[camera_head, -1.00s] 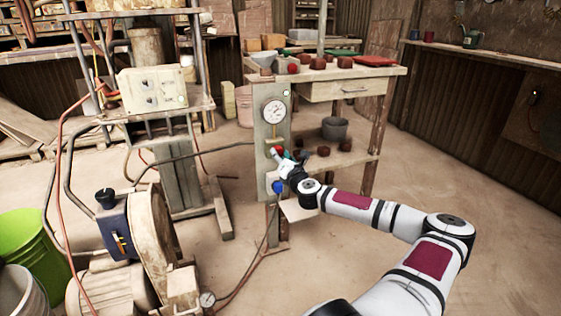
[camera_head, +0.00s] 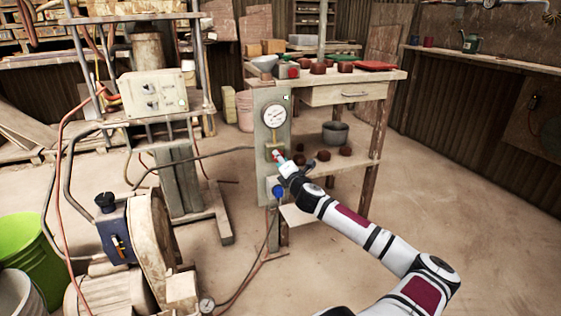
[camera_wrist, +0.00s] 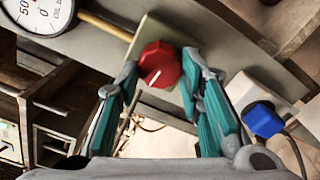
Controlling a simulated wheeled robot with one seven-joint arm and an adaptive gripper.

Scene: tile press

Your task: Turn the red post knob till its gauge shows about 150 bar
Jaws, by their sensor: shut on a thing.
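The red post knob (camera_wrist: 160,63) sits on a pale plate on the post, with a white pointer line on its face. It also shows small in the head view (camera_head: 277,155). My gripper (camera_wrist: 162,72) is shut on the knob, one teal finger on each side. In the head view my gripper (camera_head: 284,163) reaches the post from the lower right. The round white gauge (camera_head: 274,117) is above the knob on the post. In the wrist view the gauge (camera_wrist: 36,12) is cut off at the top left. Its needle reading is too small to tell.
A blue knob (camera_wrist: 263,119) is to the right of the red one in the wrist view; it is below it in the head view (camera_head: 278,191). The workbench (camera_head: 392,75) adjoins the post. A hose hangs below. Floor to the right is open.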

